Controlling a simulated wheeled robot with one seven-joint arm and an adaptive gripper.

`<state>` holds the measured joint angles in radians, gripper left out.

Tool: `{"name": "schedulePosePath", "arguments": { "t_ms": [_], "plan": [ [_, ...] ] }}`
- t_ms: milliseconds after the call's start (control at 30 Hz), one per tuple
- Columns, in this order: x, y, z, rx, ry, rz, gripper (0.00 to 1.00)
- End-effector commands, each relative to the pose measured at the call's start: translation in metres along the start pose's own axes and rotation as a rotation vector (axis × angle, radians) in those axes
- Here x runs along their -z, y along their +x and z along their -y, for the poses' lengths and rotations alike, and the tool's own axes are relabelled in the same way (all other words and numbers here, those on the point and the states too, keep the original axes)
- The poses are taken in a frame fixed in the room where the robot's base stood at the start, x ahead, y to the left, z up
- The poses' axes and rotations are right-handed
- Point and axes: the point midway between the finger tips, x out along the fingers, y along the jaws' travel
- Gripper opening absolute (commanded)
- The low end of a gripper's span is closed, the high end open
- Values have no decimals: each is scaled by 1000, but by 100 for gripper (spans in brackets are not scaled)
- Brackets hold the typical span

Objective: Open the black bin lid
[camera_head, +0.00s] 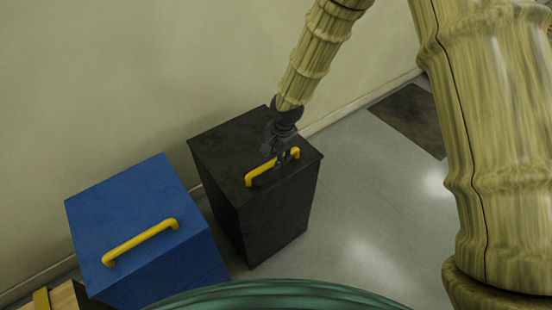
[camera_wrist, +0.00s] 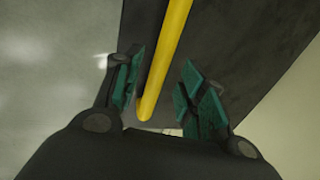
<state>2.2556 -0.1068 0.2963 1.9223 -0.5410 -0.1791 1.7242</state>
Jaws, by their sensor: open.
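The black bin (camera_head: 262,215) stands against the wall in the head view, with its flat lid (camera_head: 226,148) down. A yellow bar handle (camera_head: 262,172) runs across the lid. My gripper (camera_head: 280,158) is over the lid, at the right part of the handle, and hides part of it. In the wrist view my gripper (camera_wrist: 160,92) is open, and the yellow handle (camera_wrist: 166,60) passes between its green-padded fingers, nearer the left finger. The black lid also shows in the wrist view (camera_wrist: 240,45). I cannot tell whether a finger touches the handle.
A blue bin (camera_head: 130,215) with a yellow handle (camera_head: 140,242) stands to the left of the black bin. A wooden-looking box (camera_head: 62,297) is cut off at lower left. A dark mat (camera_head: 412,118) lies on the floor at right. Floor (camera_head: 365,200) right of the black bin is clear.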

Motion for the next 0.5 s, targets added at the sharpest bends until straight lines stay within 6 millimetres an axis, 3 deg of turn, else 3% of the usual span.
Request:
{"name": "schedulePosePath", "arguments": {
  "t_ms": [200,500],
  "plan": [
    [0,19,-1,-2,0,0,41],
    [0,24,0,0,1,0,41]
  ]
}}
